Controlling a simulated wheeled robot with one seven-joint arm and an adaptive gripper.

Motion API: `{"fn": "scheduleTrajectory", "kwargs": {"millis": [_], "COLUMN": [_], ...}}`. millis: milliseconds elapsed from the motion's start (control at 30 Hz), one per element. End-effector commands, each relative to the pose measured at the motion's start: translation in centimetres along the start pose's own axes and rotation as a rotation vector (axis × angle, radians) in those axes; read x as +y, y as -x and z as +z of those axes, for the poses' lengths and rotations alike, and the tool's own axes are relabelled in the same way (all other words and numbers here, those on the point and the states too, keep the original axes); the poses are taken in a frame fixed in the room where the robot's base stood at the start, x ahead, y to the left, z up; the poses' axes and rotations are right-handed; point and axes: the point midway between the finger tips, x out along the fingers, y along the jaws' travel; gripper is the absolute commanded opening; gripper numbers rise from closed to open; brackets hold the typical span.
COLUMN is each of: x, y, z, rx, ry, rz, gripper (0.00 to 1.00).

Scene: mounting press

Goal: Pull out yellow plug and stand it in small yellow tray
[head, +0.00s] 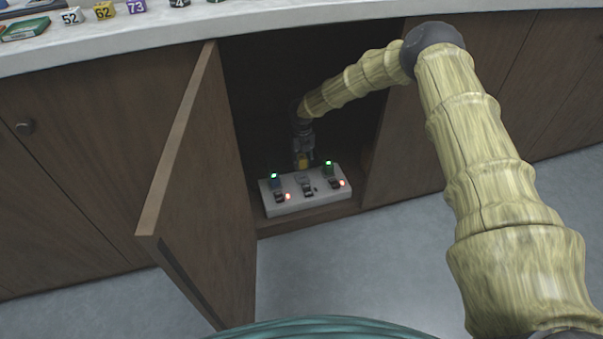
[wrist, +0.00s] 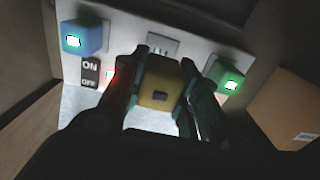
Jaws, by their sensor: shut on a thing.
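The yellow plug (wrist: 160,82) is between the two dark fingers of my gripper (wrist: 158,92) in the wrist view. My gripper is shut on it. In the head view the yellow plug (head: 302,160) shows small at the end of my arm, inside the open cabinet, above the middle of a white socket panel (head: 291,205). The socket plate (wrist: 163,45) behind the plug is partly uncovered in the wrist view, and the plug appears clear of it. I cannot make out a small yellow tray in either view.
A blue plug (wrist: 81,37) and a green plug (wrist: 225,75) stand on the panel on either side. An ON/OFF switch (wrist: 90,73) is near the blue one. A brown box (wrist: 288,108) is at right. The open cabinet door (head: 200,190) and countertop (head: 200,28) with numbered cubes border the opening.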

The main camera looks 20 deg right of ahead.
Motion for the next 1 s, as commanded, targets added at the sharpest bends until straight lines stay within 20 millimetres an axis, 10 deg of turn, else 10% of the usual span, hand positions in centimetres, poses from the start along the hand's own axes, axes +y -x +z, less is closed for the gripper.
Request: {"fn": "scheduleTrajectory", "kwargs": {"millis": [1000], "x": [0.2], "y": [3.7], "z": [-0.5], "rx": [0.002], "ry": [0.111], "rz": [0.002], "gripper": [0.0]}}
